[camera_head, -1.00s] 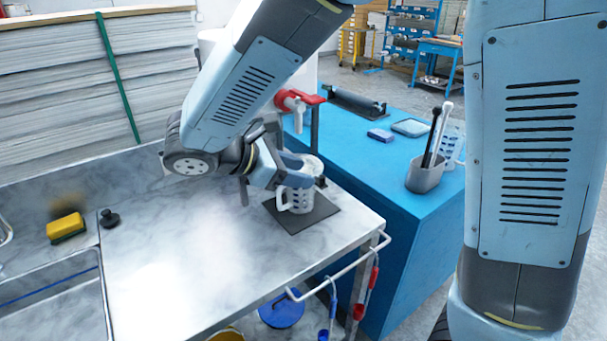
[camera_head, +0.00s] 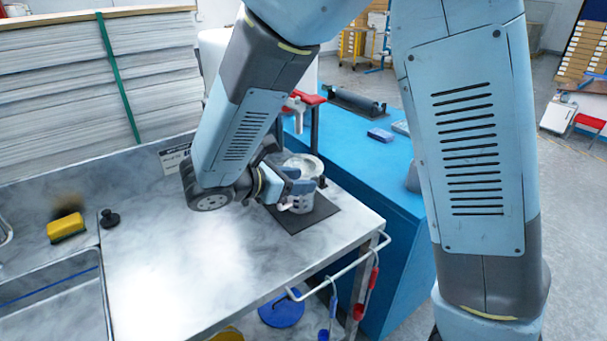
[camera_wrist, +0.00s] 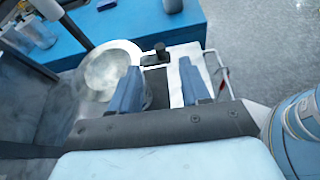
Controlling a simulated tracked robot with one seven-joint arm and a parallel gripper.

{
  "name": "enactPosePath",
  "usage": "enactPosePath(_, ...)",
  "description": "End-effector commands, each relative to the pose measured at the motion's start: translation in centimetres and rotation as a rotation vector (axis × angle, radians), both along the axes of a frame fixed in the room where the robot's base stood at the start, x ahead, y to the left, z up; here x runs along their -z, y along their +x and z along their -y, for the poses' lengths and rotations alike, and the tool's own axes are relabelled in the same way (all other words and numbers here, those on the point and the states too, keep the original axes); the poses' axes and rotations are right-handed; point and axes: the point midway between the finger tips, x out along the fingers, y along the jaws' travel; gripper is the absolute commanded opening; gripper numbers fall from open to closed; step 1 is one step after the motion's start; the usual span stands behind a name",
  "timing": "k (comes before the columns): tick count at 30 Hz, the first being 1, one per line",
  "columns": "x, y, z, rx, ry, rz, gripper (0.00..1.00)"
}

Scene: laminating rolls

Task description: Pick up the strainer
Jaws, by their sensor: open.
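The strainer (camera_wrist: 105,72) appears in the wrist view as a round, shallow pale-metal bowl with a wide rim, left of my fingers. A short dark handle (camera_wrist: 157,51) stands out from its right side, beyond the gap between my fingertips. My gripper (camera_wrist: 158,72) is open with nothing gripped. Its left finger overlaps the bowl's right edge in the wrist view; whether they touch is unclear.
The blue bench (camera_head: 365,165) is to the right, with a blue sponge (camera_head: 381,135). A yellow sponge (camera_head: 66,227) lies at left beside the sink. The counter's middle (camera_head: 170,270) is clear.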

Motion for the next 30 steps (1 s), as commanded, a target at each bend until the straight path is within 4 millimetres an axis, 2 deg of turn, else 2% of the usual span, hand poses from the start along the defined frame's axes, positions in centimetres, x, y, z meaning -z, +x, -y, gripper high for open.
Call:
enactPosePath(5,0.2,0.4,0.6,0.003,-0.001,0.0,0.47)
enactPosePath(15,1.4,2.7,3.9,0.003,-0.002,-0.002,0.47)
enactPosePath(23,1.6,3.1,4.2,0.002,0.0,-0.001,0.47)
enactPosePath(30,1.6,3.1,4.2,0.002,0.0,-0.001,0.26)
